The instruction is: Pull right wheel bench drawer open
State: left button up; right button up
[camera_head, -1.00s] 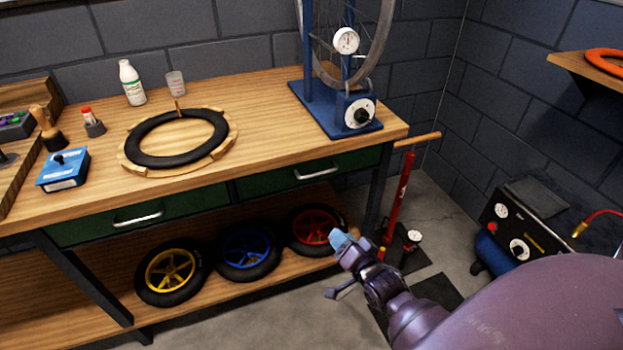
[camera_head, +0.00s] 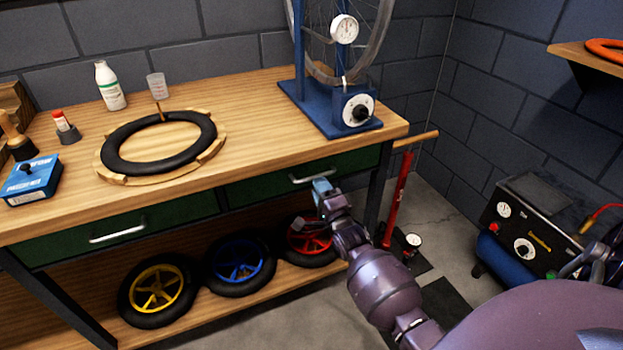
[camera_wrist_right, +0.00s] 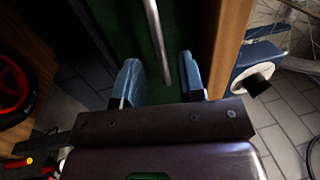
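The right bench drawer (camera_head: 262,188) has a dark green front and a silver bar handle (camera_head: 313,174). It looks closed under the wooden bench top. My right gripper (camera_head: 322,190) is just in front of this handle. In the right wrist view, my right gripper (camera_wrist_right: 158,80) is open, with blue fingertips apart on either side of the handle bar (camera_wrist_right: 157,45). The bar's end reaches between the fingers, and I see no contact. The gripper hides part of the drawer front in the head view. My left gripper is not in view.
A second green drawer (camera_head: 60,243) is at the left. Yellow, blue and red wheels (camera_head: 239,262) sit on the lower shelf. A red floor pump (camera_head: 397,200) stands right of the bench leg, and a compressor (camera_head: 525,235) is farther right.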

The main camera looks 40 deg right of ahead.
jog(key=shift+b+x, duration=0.35)
jog(key=shift+x, duration=2)
jog(key=shift+c, duration=0.2)
grip_shut()
